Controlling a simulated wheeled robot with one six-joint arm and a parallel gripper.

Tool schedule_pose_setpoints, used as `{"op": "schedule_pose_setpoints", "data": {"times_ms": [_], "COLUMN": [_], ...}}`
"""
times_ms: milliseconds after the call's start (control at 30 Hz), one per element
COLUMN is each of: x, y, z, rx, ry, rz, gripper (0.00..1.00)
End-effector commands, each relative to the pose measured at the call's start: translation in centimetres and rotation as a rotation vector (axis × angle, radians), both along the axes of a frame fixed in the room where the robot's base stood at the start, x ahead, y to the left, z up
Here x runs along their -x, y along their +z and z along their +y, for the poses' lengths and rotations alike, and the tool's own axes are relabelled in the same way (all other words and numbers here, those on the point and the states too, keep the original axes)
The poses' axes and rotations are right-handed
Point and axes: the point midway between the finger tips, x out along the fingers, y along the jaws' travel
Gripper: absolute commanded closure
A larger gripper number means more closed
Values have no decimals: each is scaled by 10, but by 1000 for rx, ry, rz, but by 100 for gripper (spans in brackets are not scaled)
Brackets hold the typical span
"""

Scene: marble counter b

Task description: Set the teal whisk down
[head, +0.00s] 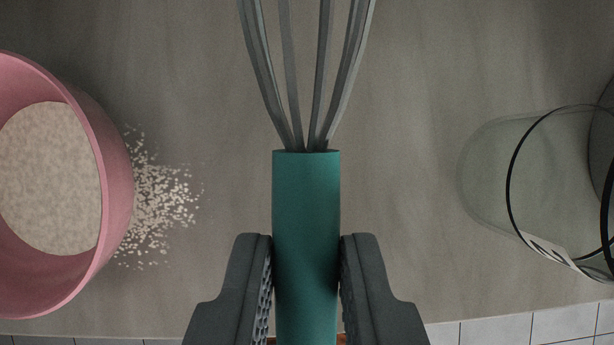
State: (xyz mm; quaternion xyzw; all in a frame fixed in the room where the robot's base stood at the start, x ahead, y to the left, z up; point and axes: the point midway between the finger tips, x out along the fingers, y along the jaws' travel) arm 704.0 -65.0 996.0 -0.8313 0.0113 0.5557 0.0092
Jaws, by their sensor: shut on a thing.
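The teal whisk (306,205) is in the middle of the head view, its handle toward me and its grey wires (306,75) pointing to the top of the picture, where they run out of frame. My gripper (306,265) is shut on the handle, one dark finger on each side. The lower end of the handle is cut off by the bottom edge. I cannot tell how high the whisk is above the counter (420,200).
A pink bowl (118,180) holding pale grains stands at left, with spilled grains (160,200) beside it. A clear glass container (485,175) with a dark rim is at right, near another dark-rimmed thing at the edge. White tiles (565,322) show at the bottom.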

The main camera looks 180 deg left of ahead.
Motion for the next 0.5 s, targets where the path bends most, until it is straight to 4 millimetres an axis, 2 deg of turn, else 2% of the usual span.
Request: {"op": "schedule_pose_setpoints", "data": {"times_ms": [100, 367, 500], "x": [0, 0, 0], "y": [-20, -42, -62], "z": [0, 0, 0], "rx": [0, 0, 0], "ry": [0, 0, 0], "rz": [3, 1, 2], "gripper": [100, 100, 100]}}
